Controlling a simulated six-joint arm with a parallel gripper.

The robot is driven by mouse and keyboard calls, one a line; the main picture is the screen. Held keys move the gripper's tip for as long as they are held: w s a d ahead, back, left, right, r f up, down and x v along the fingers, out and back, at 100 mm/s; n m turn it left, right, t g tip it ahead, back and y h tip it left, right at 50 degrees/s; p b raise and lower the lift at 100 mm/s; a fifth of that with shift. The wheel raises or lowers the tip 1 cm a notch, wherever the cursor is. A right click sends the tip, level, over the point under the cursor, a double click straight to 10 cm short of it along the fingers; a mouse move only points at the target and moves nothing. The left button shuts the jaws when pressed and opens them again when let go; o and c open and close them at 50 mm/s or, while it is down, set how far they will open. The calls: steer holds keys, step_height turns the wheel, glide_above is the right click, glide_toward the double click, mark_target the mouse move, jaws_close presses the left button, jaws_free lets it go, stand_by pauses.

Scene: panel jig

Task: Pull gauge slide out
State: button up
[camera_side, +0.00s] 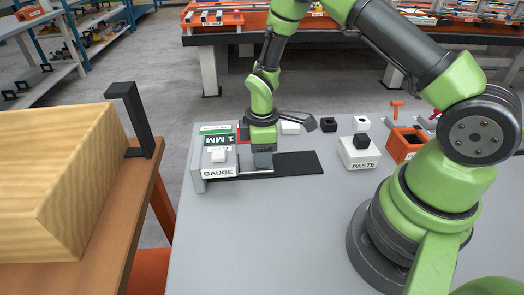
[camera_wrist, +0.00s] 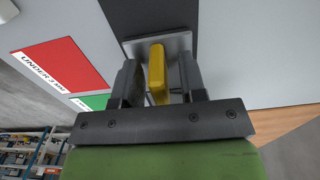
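The gauge (camera_side: 218,172) stands at the left end of the grey table, with a "1 MM" display and a "GAUGE" label. A dark flat strip (camera_side: 299,163) runs right from it. My gripper (camera_side: 263,160) points down over the strip, just right of the gauge. In the wrist view, a yellow upright tab (camera_wrist: 157,68) stands on a light grey plate (camera_wrist: 138,48), which looks like the slide. My gripper's fingers (camera_wrist: 158,80) are on either side of the tab, with gaps showing, so they look open. In the side view the gripper hides the tab.
A white "PASTE" box (camera_side: 358,154) and an orange bin (camera_side: 402,146) stand farther right. The table front (camera_side: 270,235) is clear. A wooden block (camera_side: 55,175) is at left.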

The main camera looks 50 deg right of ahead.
jaws_close()
steer(key=s+d, duration=0.8)
steer(key=shift+d, duration=0.1)
jaws_free()
steer(key=shift+r, duration=0.15)
step_height(320, 180, up, 10)
stand_by(0.4)
